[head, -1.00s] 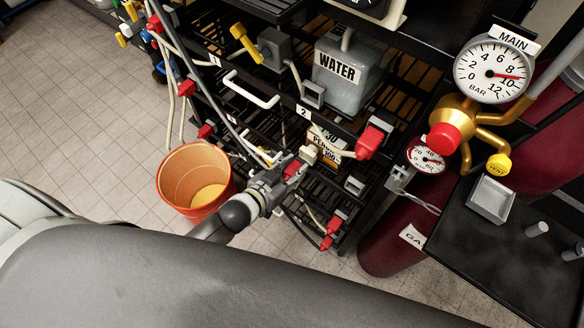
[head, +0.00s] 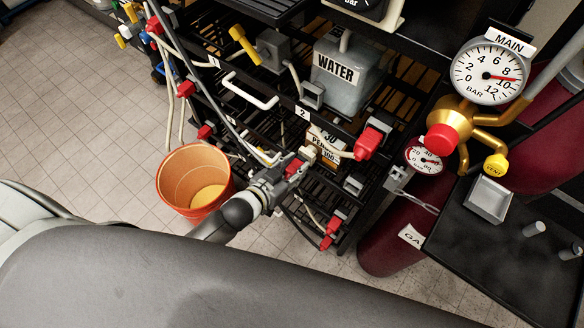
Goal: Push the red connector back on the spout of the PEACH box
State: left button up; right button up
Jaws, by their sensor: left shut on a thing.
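The PEACH box (head: 329,143) sits in the rack, its label partly covered. Its pale spout (head: 309,153) points toward my left gripper. My left gripper (head: 287,170) is shut on a red connector (head: 294,167), held right at the spout. The two look very close or touching; I cannot tell whether the connector is seated. The gripper fingers hide part of the connector. My right gripper is not in view.
An orange bucket (head: 195,181) stands on the floor left of my gripper. The WATER tank (head: 346,75) is above. Other red connectors (head: 368,143) and hoses hang around the rack. A dark red gas cylinder (head: 390,230) stands at the right.

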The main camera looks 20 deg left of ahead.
pick_arm(q)
jog(key=shift+w+d, duration=0.35)
jog(key=shift+w, duration=0.55)
jog(key=o, duration=1.2)
jog(key=shift+s, duration=0.1)
jog(key=shift+p+v, duration=0.9)
jog(key=shift+v, duration=0.15)
jog(key=p+v, duration=0.3)
jog(key=v, duration=0.1)
jog(key=shift+s+a+r, duration=0.2)
jog(key=shift+s, duration=0.1)
